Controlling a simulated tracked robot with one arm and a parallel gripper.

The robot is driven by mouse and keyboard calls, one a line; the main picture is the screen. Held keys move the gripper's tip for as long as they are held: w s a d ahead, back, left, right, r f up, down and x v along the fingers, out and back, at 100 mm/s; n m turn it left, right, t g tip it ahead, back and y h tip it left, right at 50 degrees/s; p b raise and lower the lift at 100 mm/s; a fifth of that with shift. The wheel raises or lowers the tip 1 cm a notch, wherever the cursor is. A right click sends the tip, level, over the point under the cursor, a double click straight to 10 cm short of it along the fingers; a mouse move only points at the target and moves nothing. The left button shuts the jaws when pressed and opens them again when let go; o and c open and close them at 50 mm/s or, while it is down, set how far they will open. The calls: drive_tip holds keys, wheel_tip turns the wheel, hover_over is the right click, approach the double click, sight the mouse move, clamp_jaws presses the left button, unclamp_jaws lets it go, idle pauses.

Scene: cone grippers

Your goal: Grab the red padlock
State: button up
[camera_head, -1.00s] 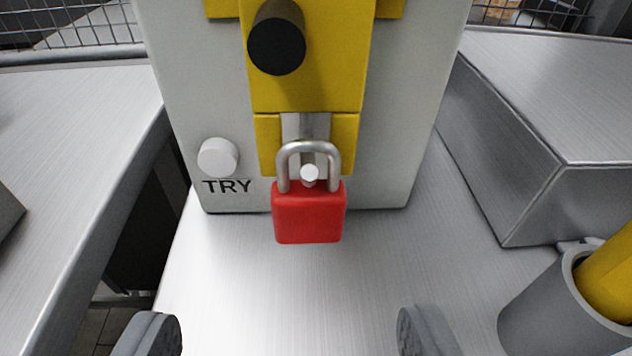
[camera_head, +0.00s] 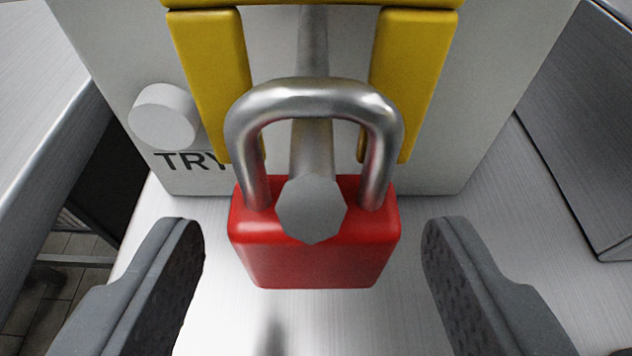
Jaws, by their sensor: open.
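The red padlock (camera_head: 312,262) hangs in the middle of the view, its silver shackle (camera_head: 315,92) upright and closed. A light grey pin (camera_head: 311,208) with a faceted end passes through the shackle opening, in front of the red body. My gripper (camera_head: 313,250) is open, with one dark grey finger on each side of the padlock body. A gap shows between each finger and the red body, so the fingers do not appear to touch it. The padlock hangs in front of a yellow latch part (camera_head: 412,85) on a light grey box (camera_head: 480,90).
A white round knob (camera_head: 164,117) and the printed word TRY are on the box at the left. A metal surface (camera_head: 410,305) lies below the padlock. A metal block (camera_head: 580,130) stands at the right. A dark gap is at the left.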

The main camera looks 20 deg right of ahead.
drive_tip(key=c, duration=1.1)
drive_tip(key=shift+r, duration=0.15)
